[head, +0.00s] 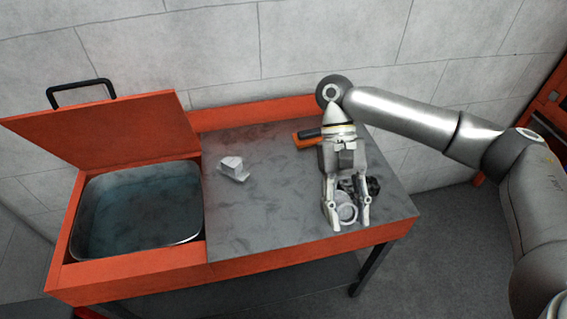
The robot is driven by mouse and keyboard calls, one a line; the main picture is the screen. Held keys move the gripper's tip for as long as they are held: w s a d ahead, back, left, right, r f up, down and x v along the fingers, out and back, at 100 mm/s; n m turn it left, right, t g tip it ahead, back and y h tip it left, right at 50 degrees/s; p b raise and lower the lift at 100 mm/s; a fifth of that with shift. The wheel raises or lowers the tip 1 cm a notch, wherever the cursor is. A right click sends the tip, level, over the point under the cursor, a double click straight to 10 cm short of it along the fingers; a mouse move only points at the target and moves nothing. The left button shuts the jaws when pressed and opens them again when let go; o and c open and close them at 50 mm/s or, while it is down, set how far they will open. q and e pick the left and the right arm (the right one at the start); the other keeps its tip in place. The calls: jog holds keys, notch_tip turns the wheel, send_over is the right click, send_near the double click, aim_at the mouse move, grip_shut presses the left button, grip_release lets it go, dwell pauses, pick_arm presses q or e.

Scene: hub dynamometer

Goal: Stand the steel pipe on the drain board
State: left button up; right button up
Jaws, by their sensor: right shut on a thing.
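The steel pipe (347,213) shows as a short, pale metal cylinder with its round open end facing up toward the camera. My right gripper (349,222) points down over the right part of the grey drain board (270,215). It is shut on the pipe, with one finger on each side. The pipe looks roughly upright, but I cannot tell whether its lower end touches the board. My left gripper is not in view.
A dark part (373,186) lies just behind the pipe. A pale grey angular piece (233,169) sits on the board's left half. An orange thing with a black handle (308,138) lies at the back. The liquid-filled basin (140,210) is left, its red lid (110,130) raised.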

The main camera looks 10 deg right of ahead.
aim_at(337, 199)
jog(key=m+y, duration=0.2)
jog(key=m, duration=0.1)
jog(key=shift+w+a+f+g+y, duration=0.25)
jog(key=shift+w+f+g+y, duration=0.05)
jog(key=shift+f+y, duration=0.1)
jog(key=m+y, duration=0.2)
jog(key=w+m, duration=0.1)
jog(key=shift+a+f+y, duration=0.25)
jog(key=shift+a+y, duration=0.15)
jog(key=m+t+y, duration=0.2)
jog(key=m+y, duration=0.1)
jog(key=w+a+f+m+y, duration=0.1)
jog(key=m, duration=0.1)
jog(key=shift+t, duration=0.4)
jog(key=m+t+y, duration=0.2)
jog(key=m+t, duration=0.1)
jog(key=w+m+t+y, duration=0.1)
jog(key=m, duration=0.1)
jog(key=shift+a+f+t+y, duration=0.3)
jog(key=shift+a+t, duration=0.05)
jog(key=shift+t, duration=0.05)
jog(key=w+a+f+m+t+h, duration=0.1)
jog(key=m+t+h, duration=0.3)
jog(key=m+t, duration=0.4)
jog(key=w+a+f+m+t+h, duration=0.1)
jog(key=w+a+m+t+h, duration=0.2)
jog(key=m+t, duration=0.5)
jog(key=shift+w+f+t+h, duration=0.3)
jog(key=shift+t+h, duration=0.3)
jog(key=shift+t, duration=0.8)
